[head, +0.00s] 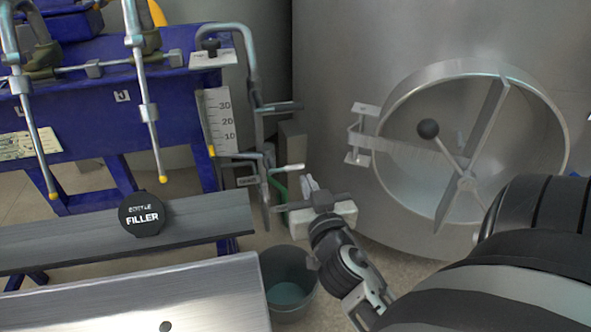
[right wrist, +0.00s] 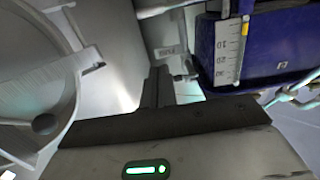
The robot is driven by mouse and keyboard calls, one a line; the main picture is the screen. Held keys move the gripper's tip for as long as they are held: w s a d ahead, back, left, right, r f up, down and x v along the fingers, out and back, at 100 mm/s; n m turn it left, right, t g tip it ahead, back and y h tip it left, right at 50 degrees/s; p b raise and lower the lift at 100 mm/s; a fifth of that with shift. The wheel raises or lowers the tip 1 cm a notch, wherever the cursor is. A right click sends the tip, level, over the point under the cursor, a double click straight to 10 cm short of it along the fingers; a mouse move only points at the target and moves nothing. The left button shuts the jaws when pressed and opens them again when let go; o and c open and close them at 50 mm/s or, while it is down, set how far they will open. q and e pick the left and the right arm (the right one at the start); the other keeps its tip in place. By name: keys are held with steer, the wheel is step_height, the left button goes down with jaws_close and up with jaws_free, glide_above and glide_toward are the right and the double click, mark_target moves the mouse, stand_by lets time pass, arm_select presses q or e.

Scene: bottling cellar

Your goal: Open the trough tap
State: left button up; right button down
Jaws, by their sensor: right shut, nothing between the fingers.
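The tap (head: 290,168) shows in the head view as a short lever with a pale tip, beside a small label plate (head: 247,182) at the filler's right end. My right gripper (head: 279,208) is just below the lever, its fingers pointing left. It looks apart from the lever, but the exact gap is hard to judge. In the right wrist view the shut, empty fingers (right wrist: 158,88) point towards the label plate (right wrist: 168,51), with small tap parts (right wrist: 185,77) just right of them. The tap's body is partly hidden. My left gripper is out of view.
A grey bucket (head: 290,270) stands on the floor below my right gripper. A large steel tank (head: 340,60) with an open round hatch (head: 385,110) is at the right. The blue filler frame (head: 175,105), its scale (head: 219,120) and a steel trough edge (head: 140,300) are at the left.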

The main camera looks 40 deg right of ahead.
steer(key=shift+w+r, duration=0.1)
steer(key=p, duration=0.2)
glide_above(295, 168)
steer(key=v, duration=0.3)
steer(key=f+b, duration=0.1)
steer(key=f, duration=0.2)
steer(key=shift+w+a+f+b, duration=0.1)
steer(key=shift+w+f+b, duration=0.25)
steer(key=shift+f, duration=0.3)
steer(key=shift+w+f, duration=0.1)
steer(key=shift+f, duration=0.1)
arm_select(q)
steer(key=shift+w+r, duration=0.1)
